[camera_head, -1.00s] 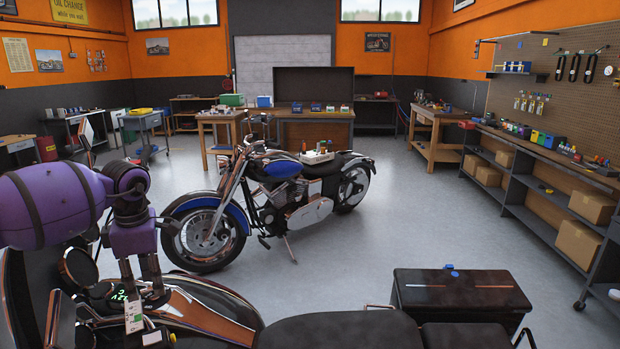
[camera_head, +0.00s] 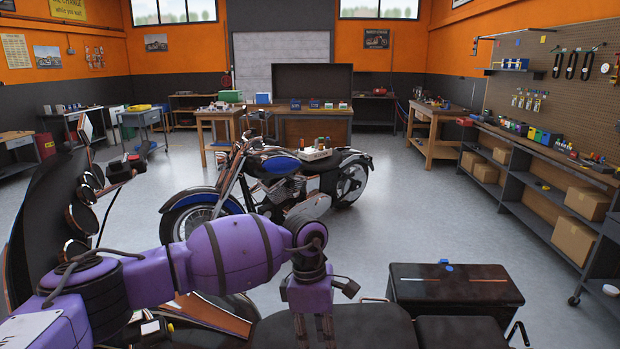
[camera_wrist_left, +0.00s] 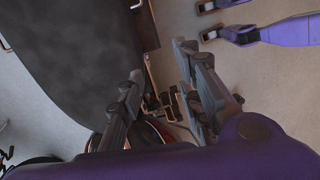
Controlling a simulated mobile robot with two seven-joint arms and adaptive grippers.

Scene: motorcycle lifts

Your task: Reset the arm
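My left arm, purple, comes in from the left in the head view and reaches across the near motorcycle. My left gripper (camera_head: 314,332) points down over the black seat (camera_head: 375,328), and its tips run to the bottom edge of the picture. In the left wrist view the two fingers of my left gripper (camera_wrist_left: 161,62) stand apart with nothing held between them. A dark seat-like surface (camera_wrist_left: 70,50) lies to their left there.
A black case (camera_head: 455,285) stands right of the seat. The near motorcycle's mirrors and windscreen (camera_head: 50,200) rise at the left. A blue motorcycle (camera_head: 285,180) stands behind my arm, with a white tray (camera_head: 316,154) on it. The floor (camera_head: 420,225) right of it is clear.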

